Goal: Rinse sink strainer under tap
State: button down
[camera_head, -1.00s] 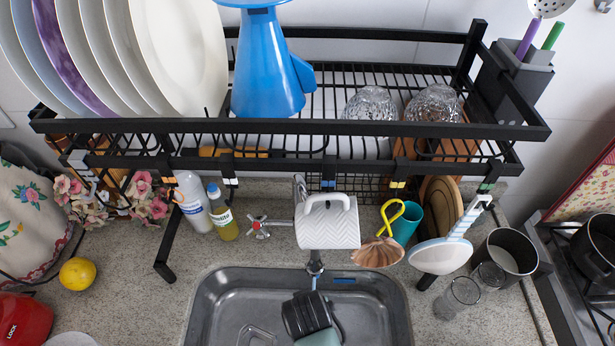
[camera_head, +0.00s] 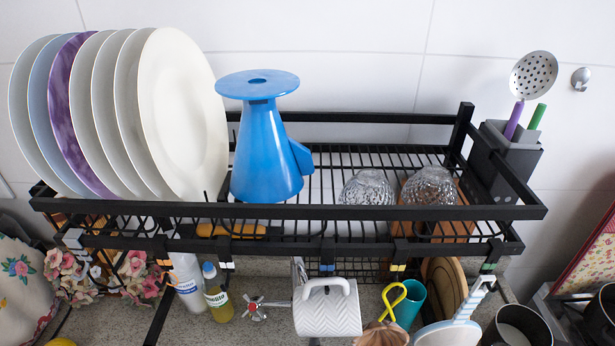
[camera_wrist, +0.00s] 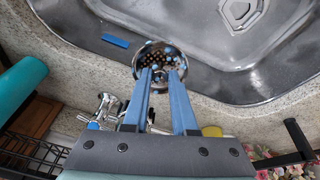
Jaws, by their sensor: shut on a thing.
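The sink strainer (camera_wrist: 170,50), a round metal cup with many holes, is in the wrist view between the tips of my gripper's blue fingers. My gripper (camera_wrist: 161,76) is shut on it, and the strainer appears over the sink's edge. Bluish dots show in its holes; I cannot tell whether they are water. The steel sink (camera_wrist: 190,35) fills the top of the wrist view. A chrome tap (camera_head: 298,272) shows partly behind a white mug in the head view; its spout is hidden. A red-marked tap handle (camera_head: 254,308) is beside it. My gripper is outside the head view.
A black rack (camera_head: 330,212) spans above the sink, holding plates (camera_head: 180,115), a blue jug (camera_head: 265,150) and glasses (camera_head: 430,187). A white mug (camera_head: 328,308) and utensils hang below it. Bottles (camera_head: 217,295) stand left of the tap. A blue strip (camera_wrist: 115,41) lies at the sink's edge.

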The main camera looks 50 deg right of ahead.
jog(key=shift+s+d, duration=0.1)
jog(key=shift+s, duration=0.05)
jog(key=shift+s+d+p, duration=0.15)
jog(key=shift+p, duration=0.15)
jog(key=shift+w+a, duration=0.3)
jog(key=shift+w, duration=0.05)
dwell(0.4)
jog(key=shift+s+d+p, duration=0.3)
jog(key=shift+s+p, duration=0.05)
jog(key=shift+p, duration=0.1)
jog(key=shift+w+a, duration=0.3)
jog(key=shift+w, duration=0.05)
dwell(0.5)
jog(key=shift+s+d+p, duration=0.3)
jog(key=shift+s+p, duration=0.05)
jog(key=shift+p, duration=0.05)
jog(key=shift+w+a, duration=0.25)
jog(key=shift+w, duration=0.1)
dwell(0.4)
